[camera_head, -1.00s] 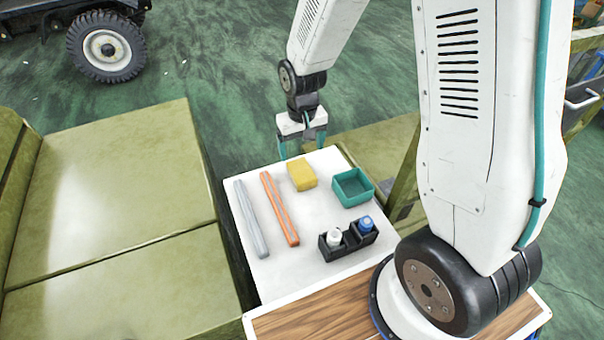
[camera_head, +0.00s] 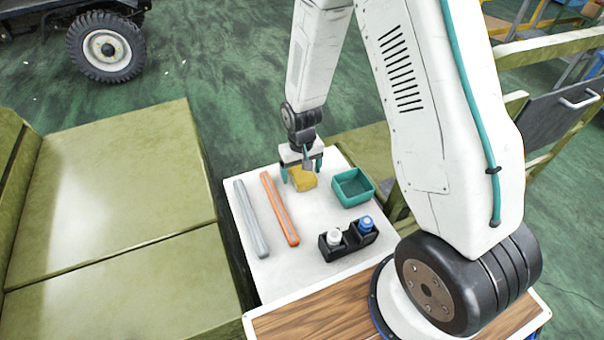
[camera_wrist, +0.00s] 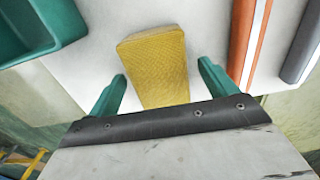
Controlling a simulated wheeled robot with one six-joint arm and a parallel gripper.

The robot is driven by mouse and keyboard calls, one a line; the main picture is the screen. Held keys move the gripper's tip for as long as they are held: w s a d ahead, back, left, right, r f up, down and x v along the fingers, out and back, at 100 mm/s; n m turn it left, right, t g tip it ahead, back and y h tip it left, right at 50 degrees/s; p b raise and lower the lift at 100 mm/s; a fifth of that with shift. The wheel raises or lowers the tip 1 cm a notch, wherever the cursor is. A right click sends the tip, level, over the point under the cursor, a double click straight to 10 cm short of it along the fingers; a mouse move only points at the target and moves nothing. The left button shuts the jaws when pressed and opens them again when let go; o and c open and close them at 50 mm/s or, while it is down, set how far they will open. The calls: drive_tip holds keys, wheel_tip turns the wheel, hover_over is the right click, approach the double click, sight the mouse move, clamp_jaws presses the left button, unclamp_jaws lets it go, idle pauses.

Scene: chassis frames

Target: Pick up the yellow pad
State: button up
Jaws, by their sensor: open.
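The yellow pad (camera_head: 304,181) lies on the white tabletop (camera_head: 287,262), near its far edge. In the wrist view the pad (camera_wrist: 155,62) reaches in between the two green fingers. My gripper (camera_head: 302,174) is open above the pad's far part. In the wrist view my gripper (camera_wrist: 160,84) has one finger on each side of the pad, with a gap showing on both sides. The far part of the pad is partly hidden by the gripper in the head view.
A green open bin (camera_head: 353,188) stands right of the pad. An orange bar (camera_head: 280,209) and a grey bar (camera_head: 250,218) lie to its left. A black holder (camera_head: 349,240) with a white and a blue bottle stands nearer. Olive padded seating (camera_head: 110,200) is at left.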

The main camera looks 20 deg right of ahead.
drive_tip(key=c, duration=1.1)
drive_tip(key=shift+r, duration=0.15)
drive_tip(key=shift+r, duration=0.6)
wheel_tip(320, 180, up, 2)
drive_tip(key=shift+r, duration=0.25)
drive_tip(key=s+a, duration=0.3)
drive_tip(key=s, duration=0.1)
drive_tip(key=s+a, duration=0.3)
drive_tip(key=s, duration=0.2)
drive_tip(key=s+a+r, duration=0.1)
drive_tip(key=s+a, duration=0.2)
drive_tip(key=s, duration=0.1)
drive_tip(key=shift+s, duration=0.15)
